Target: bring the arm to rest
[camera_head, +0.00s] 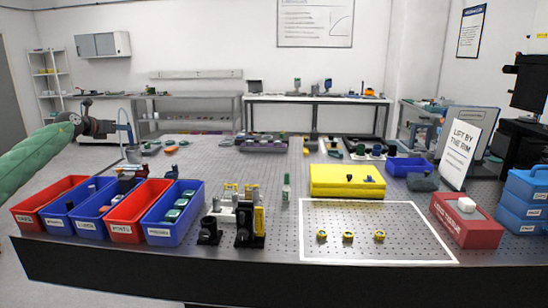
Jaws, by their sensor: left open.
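My left arm (30,152) comes in from the left edge with a green sleeve. Its gripper (108,127) is open and empty, raised over the left rear of the bench and apart from the bins. The fingertips are small and hard to make out against the background. My right gripper is not in view. The perforated optical bench (270,190) spreads out below and to the right of the left gripper.
Labelled red and blue bins (123,232) line the front left. Black and yellow optical mounts (245,222) stand beside them. A white-outlined area (375,261) holds three yellow rings (348,236). A yellow case (347,181), red tissue box (467,232) and sign (460,155) stand right.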

